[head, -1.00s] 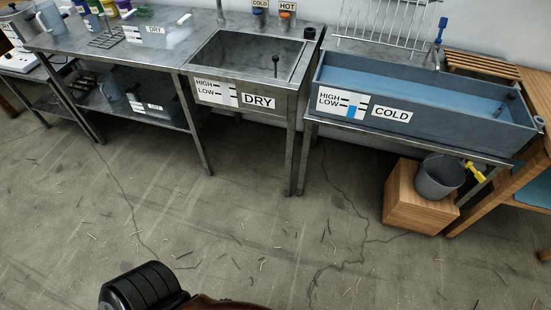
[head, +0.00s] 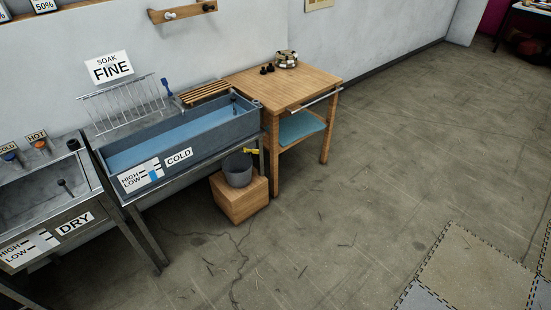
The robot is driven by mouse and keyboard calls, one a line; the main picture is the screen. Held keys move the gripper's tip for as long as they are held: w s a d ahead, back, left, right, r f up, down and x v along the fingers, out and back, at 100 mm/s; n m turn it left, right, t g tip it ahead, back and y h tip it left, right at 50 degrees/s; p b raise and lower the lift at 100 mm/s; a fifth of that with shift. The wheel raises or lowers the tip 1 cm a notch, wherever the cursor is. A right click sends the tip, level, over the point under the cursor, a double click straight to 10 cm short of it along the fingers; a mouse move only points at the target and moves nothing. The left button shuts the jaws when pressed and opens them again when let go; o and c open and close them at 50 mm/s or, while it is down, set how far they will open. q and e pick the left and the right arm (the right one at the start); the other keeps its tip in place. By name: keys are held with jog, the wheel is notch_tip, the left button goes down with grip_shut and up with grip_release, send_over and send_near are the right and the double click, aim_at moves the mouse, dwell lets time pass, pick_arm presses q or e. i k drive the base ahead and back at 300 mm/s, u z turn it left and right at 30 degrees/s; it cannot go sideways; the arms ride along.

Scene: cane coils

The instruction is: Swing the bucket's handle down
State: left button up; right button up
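A grey bucket (head: 238,170) stands upright on a wooden block (head: 240,197), below the right end of the trough labelled COLD. Its handle cannot be made out clearly at this size. A yellow piece (head: 251,151) shows just above the bucket's right rim, by the trough's underside. Neither of my grippers is in the head view.
The long COLD trough (head: 180,138) holds blue water on a metal stand. A wooden table (head: 285,85) stands to its right. The DRY sink (head: 45,200) is at the left. Floor in front is open, with small scraps; foam mats (head: 470,265) lie at lower right.

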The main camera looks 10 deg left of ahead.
aim_at(238, 169)
jog(key=z, duration=0.7)
jog(key=k, duration=0.95)
jog(key=z, duration=0.55)
jog(key=i, duration=1.55)
jog(key=u, duration=0.45)
jog(key=i, duration=2.05)
jog(key=u, duration=0.8)
jog(key=i, duration=1.35)
jog(key=u, duration=1.85)
jog(key=i, duration=1.15)
jog(key=u, duration=0.95)
